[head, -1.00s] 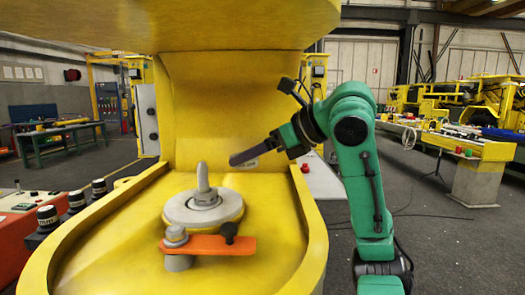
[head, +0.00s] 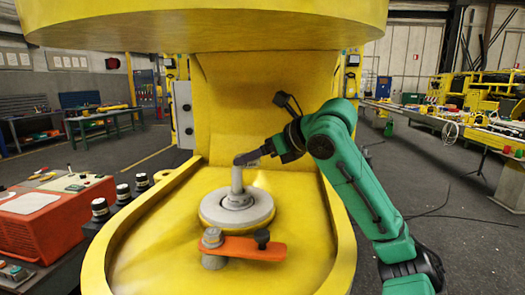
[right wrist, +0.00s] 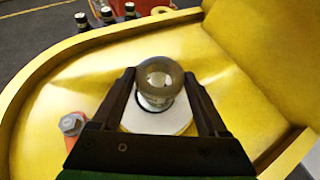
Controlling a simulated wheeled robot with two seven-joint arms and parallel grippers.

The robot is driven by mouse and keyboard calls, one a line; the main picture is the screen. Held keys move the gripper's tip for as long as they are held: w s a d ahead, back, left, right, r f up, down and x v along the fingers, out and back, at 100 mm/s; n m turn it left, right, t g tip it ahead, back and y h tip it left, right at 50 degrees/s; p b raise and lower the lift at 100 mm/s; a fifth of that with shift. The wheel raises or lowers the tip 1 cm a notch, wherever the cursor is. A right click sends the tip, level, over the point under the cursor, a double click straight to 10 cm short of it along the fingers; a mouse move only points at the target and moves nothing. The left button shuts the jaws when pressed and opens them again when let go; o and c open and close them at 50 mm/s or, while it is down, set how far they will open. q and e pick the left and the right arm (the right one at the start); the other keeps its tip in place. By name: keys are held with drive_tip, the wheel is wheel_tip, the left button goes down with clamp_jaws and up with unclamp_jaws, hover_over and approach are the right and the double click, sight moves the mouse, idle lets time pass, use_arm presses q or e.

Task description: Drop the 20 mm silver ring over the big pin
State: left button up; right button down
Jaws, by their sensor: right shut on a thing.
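The big pin (head: 237,182) is grey and stands upright in the middle of a round pale disc (head: 262,208) on the yellow boom part. My right gripper (head: 243,159) is at the top of the pin. The ring lies in line with the pin, over the pale disc. I cannot tell whether the ring is around the pin's tip or just above it. My left gripper is not in view.
An orange lever (head: 250,250) with a grey bolt (head: 212,238) lies in front of the disc. A yellow wall rises behind the pin and a yellow overhang (head: 200,25) hangs above. A red control box (head: 45,215) stands at the left.

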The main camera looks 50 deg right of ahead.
drive_tip(key=shift+w+a+r+p, duration=0.1)
drive_tip(key=shift+w+r+p, duration=0.05)
drive_tip(key=shift+w+p, duration=0.95)
drive_tip(key=shift+w+a+r+p, duration=0.1)
drive_tip(key=shift+w+p, duration=0.85)
drive_tip(key=shift+w, duration=0.2)
wheel_tip(320, 180, down, 2)
drive_tip(key=shift+w+f+b, duration=0.1)
drive_tip(key=shift+b, duration=0.95)
drive_tip(key=shift+f+b, duration=0.85)
drive_tip(key=shift+b, duration=0.05)
unclamp_jaws()
drive_tip(key=b+v, duration=0.1)
drive_tip(key=v, duration=0.1)
drive_tip(key=b+v, duration=0.1)
drive_tip(key=v, duration=0.1)
drive_tip(key=b+v, duration=0.1)
drive_tip(key=v, duration=0.1)
drive_tip(key=shift+f, duration=0.25)
drive_tip(key=b+v, duration=0.1)
drive_tip(key=v, duration=0.7)
drive_tip(key=shift+s+r+b, duration=0.3)
drive_tip(key=shift+r+b, duration=0.05)
drive_tip(key=shift+r, duration=0.05)
